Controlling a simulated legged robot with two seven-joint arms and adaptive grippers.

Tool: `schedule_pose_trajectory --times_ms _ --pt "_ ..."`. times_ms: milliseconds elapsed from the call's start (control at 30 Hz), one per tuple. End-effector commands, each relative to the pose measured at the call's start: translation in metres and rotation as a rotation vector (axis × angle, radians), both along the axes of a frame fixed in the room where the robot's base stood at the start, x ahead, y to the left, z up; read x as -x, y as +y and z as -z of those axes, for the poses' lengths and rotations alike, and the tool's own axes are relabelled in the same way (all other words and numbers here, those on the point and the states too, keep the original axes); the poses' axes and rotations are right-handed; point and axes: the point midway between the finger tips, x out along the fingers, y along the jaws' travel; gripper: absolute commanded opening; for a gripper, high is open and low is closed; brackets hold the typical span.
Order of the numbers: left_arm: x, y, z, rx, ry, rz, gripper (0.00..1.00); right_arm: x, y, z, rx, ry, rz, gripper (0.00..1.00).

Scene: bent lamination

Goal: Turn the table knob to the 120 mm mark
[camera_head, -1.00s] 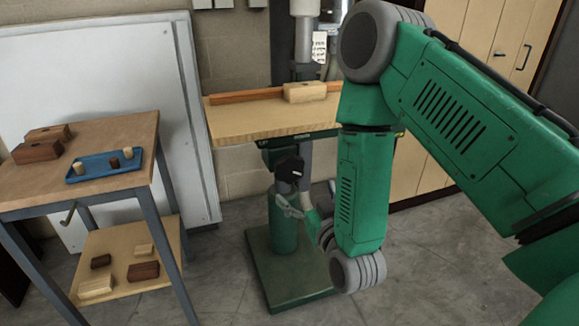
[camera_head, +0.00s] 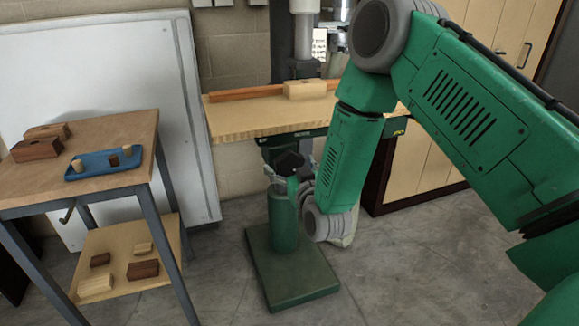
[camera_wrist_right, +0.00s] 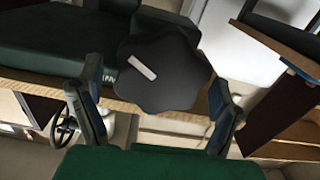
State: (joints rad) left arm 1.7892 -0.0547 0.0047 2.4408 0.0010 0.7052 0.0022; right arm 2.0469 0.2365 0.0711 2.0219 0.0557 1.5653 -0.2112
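The black table knob (camera_head: 290,162) is on the column under the drill press table (camera_head: 265,120). In the right wrist view the knob (camera_wrist_right: 180,75) is a lobed black disc with a short white pointer line (camera_wrist_right: 142,66), tilted down to the right. My right gripper (camera_head: 285,178) is at the knob, partly hidden by my arm. In the wrist view its fingers (camera_wrist_right: 156,82) are spread, one on each side of the knob. A gap shows at the left finger; I cannot tell whether the right one touches. No 120 mm mark is readable. My left gripper is out of view.
A workbench (camera_head: 110,128) with a blue tray (camera_head: 90,170) and wooden blocks stands at the left. A wooden block (camera_head: 304,88) and an orange-brown strip (camera_head: 245,94) lie on the press table. Cabinets (camera_head: 435,150) stand behind at right. The press base (camera_head: 290,270) is on the floor.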

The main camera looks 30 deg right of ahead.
Motion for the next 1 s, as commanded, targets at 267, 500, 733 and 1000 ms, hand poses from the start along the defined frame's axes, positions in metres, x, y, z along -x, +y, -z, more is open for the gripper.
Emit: schedule_pose_trajectory --times_ms 267,500,733,1000 --pt "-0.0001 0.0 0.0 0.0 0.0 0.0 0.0 0.0003 0.0 0.0002 -0.002 0.0 0.0 0.44" --pt "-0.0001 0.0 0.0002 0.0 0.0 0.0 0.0 0.0006 -0.0009 0.0004 -0.051 -0.011 0.002 0.44" --pt "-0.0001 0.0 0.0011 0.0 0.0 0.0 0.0 0.0011 -0.0021 0.0005 -0.19 -0.046 0.003 0.44" --pt "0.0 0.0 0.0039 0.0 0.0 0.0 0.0 0.0016 -0.0036 0.0004 -0.431 -0.106 0.004 0.44"
